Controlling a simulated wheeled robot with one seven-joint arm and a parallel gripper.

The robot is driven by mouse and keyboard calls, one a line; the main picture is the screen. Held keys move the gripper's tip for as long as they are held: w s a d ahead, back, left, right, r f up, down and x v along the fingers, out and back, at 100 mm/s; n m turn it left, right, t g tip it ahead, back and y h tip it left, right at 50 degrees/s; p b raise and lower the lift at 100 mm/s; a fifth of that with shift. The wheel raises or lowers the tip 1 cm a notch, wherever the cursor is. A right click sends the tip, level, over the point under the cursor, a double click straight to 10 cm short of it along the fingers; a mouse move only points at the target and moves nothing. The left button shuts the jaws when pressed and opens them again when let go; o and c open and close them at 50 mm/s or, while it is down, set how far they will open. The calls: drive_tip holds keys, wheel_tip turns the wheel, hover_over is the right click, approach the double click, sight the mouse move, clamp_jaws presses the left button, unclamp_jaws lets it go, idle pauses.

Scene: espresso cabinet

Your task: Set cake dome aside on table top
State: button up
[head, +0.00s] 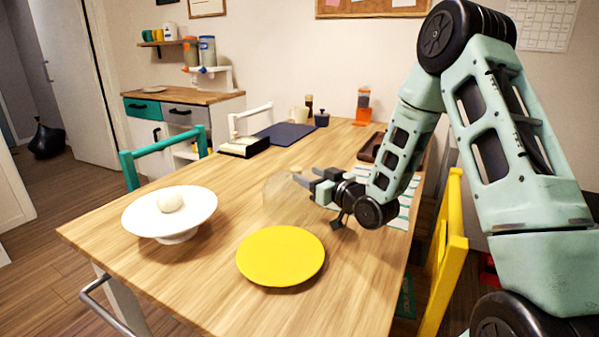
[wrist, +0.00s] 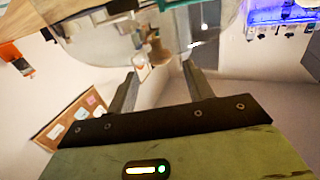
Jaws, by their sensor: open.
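The clear cake dome (head: 283,204) appears to stand on the wooden table top (head: 215,280), behind the yellow plate and apart from the white cake stand (head: 140,219). Its small knob is at the top, close to my gripper (head: 312,180). In the wrist view the dome (wrist: 100,40) spans the top of the picture, with its knob (wrist: 156,52) ahead of the space between my fingers (wrist: 160,82). My gripper is open, with nothing visibly held.
A yellow plate (head: 281,256) lies in front of the dome. A dark mat (head: 285,136), a black-and-white box (head: 244,147) and a brown tray (head: 370,150) lie farther back. A yellow chair (head: 445,245) stands at right. The front left tabletop is clear.

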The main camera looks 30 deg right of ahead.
drive_tip(key=s+d, duration=0.1)
drive_tip(key=s, duration=0.5)
drive_tip(key=shift+s+d, duration=0.1)
drive_tip(key=shift+s, duration=0.05)
idle(0.3)
